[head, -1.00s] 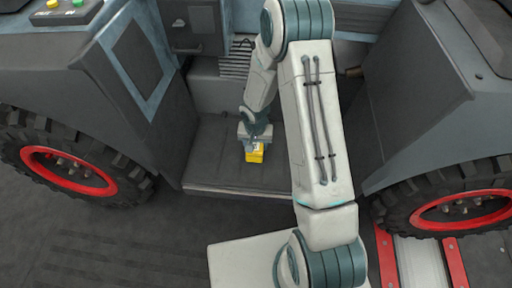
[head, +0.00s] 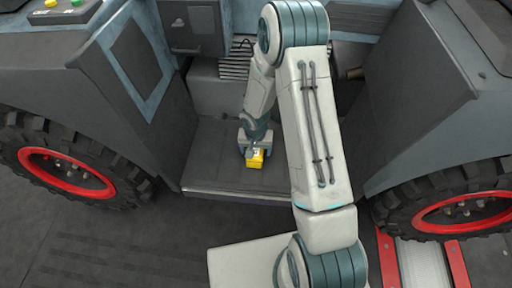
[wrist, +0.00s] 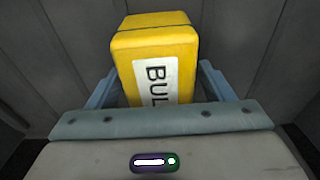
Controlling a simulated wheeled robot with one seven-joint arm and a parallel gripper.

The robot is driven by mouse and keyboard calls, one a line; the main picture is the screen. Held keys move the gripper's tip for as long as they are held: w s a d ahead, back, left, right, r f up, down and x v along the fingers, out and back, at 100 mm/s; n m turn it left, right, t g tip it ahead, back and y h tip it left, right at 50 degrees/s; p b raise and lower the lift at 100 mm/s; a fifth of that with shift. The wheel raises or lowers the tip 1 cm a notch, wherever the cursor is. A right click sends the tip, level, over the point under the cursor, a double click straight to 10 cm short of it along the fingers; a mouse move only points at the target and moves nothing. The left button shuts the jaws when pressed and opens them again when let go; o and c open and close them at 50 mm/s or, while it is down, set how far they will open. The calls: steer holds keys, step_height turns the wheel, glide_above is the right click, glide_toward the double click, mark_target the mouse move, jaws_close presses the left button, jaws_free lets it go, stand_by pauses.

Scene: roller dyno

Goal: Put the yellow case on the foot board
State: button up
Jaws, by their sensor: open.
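The yellow case (head: 255,159) stands on the dark foot board (head: 215,170) between the two wheels, near its front middle. In the wrist view the yellow case (wrist: 155,50) shows a white label with black letters, partly cut off by my gripper. My gripper (head: 253,150) is low over the board at the case. In the wrist view the blue-grey fingers of my gripper (wrist: 158,88) are open, one on each side of the case, with small gaps showing. The lower end of the case is hidden behind the gripper body.
A tyre with a red rim (head: 67,172) stands at the left and another (head: 457,210) at the right. Dark side panels flank the foot board. A ribbed step (head: 237,60) is behind it. Bare board lies left of the case.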

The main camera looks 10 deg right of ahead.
steer(key=s+d+r+n+p, duration=0.15)
steer(key=s+r, duration=0.35)
steer(key=r, duration=0.8)
steer(key=s+d+r+p, duration=0.25)
steer(key=s+r, duration=0.25)
steer(key=r, duration=0.8)
steer(key=s+r+n, duration=0.1)
steer(key=s+r, duration=0.2)
steer(key=s, duration=0.3)
steer(key=s+a+r+n, duration=0.1)
steer(key=s+r, duration=0.2)
steer(key=s, duration=0.3)
steer(key=shift+a+r, duration=0.15)
steer(key=shift+r, duration=0.1)
step_height(320, 180, up, 30)
steer(key=t+p, duration=0.1)
steer(key=p, duration=2.4)
steer(key=shift+f+p, duration=0.2)
steer(key=shift+p, duration=0.2)
steer(key=shift+w, duration=0.1)
